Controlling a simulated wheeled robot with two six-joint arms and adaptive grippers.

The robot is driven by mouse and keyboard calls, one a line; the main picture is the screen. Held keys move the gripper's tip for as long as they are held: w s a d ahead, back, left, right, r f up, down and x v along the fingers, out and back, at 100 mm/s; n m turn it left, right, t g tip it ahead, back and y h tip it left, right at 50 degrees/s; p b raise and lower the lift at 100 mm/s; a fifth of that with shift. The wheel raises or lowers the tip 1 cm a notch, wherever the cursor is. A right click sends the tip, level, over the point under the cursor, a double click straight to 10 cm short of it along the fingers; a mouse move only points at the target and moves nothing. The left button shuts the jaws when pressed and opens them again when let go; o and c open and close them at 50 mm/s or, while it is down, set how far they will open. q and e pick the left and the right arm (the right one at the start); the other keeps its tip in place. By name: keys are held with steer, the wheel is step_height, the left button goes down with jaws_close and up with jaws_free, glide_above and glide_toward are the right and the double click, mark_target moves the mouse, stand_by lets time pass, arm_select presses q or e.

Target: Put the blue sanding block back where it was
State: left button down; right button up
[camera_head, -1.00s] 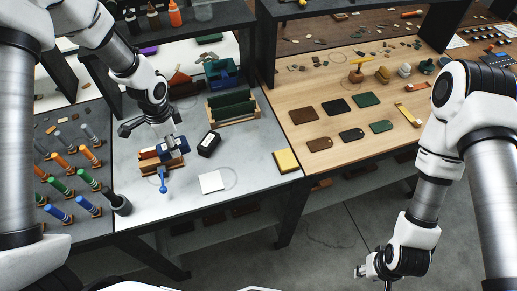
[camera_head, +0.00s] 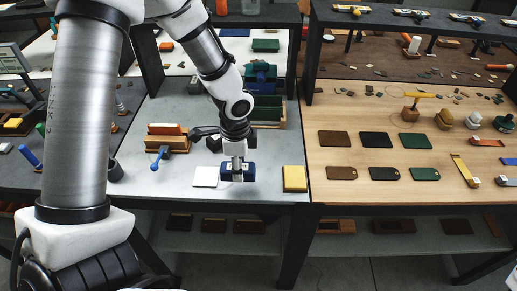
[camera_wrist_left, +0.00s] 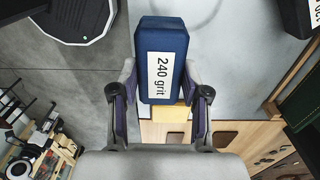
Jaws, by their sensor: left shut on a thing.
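The blue sanding block (camera_head: 249,174) is in my left gripper (camera_head: 237,165), over the front part of the grey bench top. In the left wrist view the block (camera_wrist_left: 160,95) has a white "240 grit" label, and the fingers of my left gripper (camera_wrist_left: 162,92) are shut on its sides. In the head view it sits between a white square pad (camera_head: 205,177) and a yellow block (camera_head: 294,178). Whether it touches the bench cannot be told. My right gripper is out of view.
A wooden holder (camera_head: 167,143) with an orange strip and a blue-handled tool (camera_head: 160,158) stands to the left. A black box lies just behind my gripper, partly hidden. The wooden bench on the right holds several dark plates (camera_head: 334,139).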

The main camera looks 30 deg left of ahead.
arm_select(q)
steer(key=w+p, duration=0.1)
steer(key=w, duration=0.2)
steer(key=w+a+p, duration=0.1)
steer(key=w, duration=0.3)
steer(key=w+a+f+p, duration=0.1)
steer(key=w, duration=0.3)
steer(key=shift+w+a, duration=0.15)
steer(key=shift+w, duration=0.1)
step_height(320, 180, down, 3)
steer(key=shift+f+p, duration=0.1)
steer(key=shift+p, duration=1)
steer(key=shift+w+f, duration=0.1)
steer(key=shift+f, duration=0.2)
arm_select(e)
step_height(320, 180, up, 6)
arm_select(q)
steer(key=c, duration=0.6)
jaws_free()
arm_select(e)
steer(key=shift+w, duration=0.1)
arm_select(q)
steer(key=shift+o, duration=0.2)
